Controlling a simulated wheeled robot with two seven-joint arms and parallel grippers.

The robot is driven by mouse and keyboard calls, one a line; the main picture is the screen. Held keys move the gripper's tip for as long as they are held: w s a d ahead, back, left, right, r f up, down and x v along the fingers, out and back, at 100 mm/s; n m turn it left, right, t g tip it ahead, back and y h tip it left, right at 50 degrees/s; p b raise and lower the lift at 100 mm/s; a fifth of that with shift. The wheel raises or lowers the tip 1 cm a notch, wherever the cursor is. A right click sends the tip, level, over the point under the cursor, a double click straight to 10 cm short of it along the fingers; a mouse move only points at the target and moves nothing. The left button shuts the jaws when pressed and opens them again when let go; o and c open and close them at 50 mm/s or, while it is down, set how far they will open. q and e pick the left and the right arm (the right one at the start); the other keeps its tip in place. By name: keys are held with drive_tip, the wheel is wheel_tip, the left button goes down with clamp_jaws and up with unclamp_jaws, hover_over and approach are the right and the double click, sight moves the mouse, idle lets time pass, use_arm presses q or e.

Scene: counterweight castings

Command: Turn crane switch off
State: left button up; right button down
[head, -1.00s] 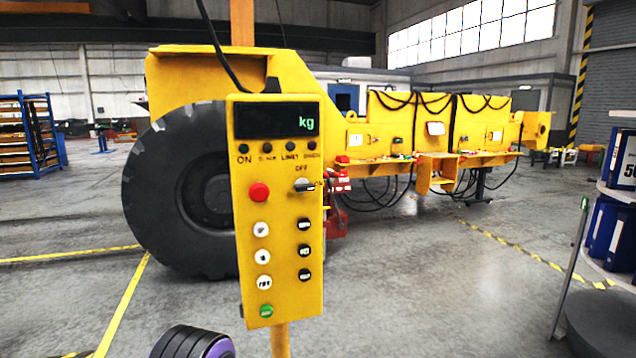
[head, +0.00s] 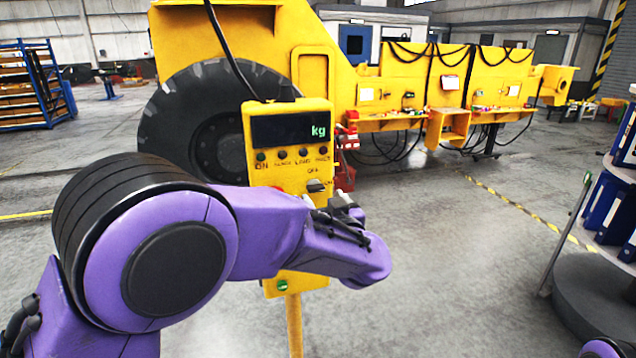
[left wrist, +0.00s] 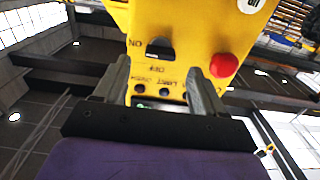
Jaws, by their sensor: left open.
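The yellow crane control box (head: 290,125) stands on a yellow post, with a dark display reading "kg". The crane switch (head: 316,187) is a small knob under the "OFF" label. My left gripper (head: 342,206) is open just in front of and below the switch, and my left arm hides most of the lower buttons. In the left wrist view the box appears upside down. The dark switch (left wrist: 160,49) shows just beyond the open fingers (left wrist: 158,68), roughly between them, with "ON" and "OFF" labels beside it. I cannot tell contact or which way the knob points.
A red button (left wrist: 223,65) sits close to the switch, beside one finger. A large yellow machine with a black tyre (head: 215,110) stands behind the box. A round shelf unit with blue binders (head: 605,205) stands at the right. The floor between is clear.

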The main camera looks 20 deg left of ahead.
sight(318, 191)
use_arm(q)
drive_tip(key=p+x, duration=0.1)
drive_tip(key=x, duration=0.4)
drive_tip(key=shift+f, duration=0.1)
drive_tip(key=shift+c, duration=0.3)
drive_tip(key=c, duration=1)
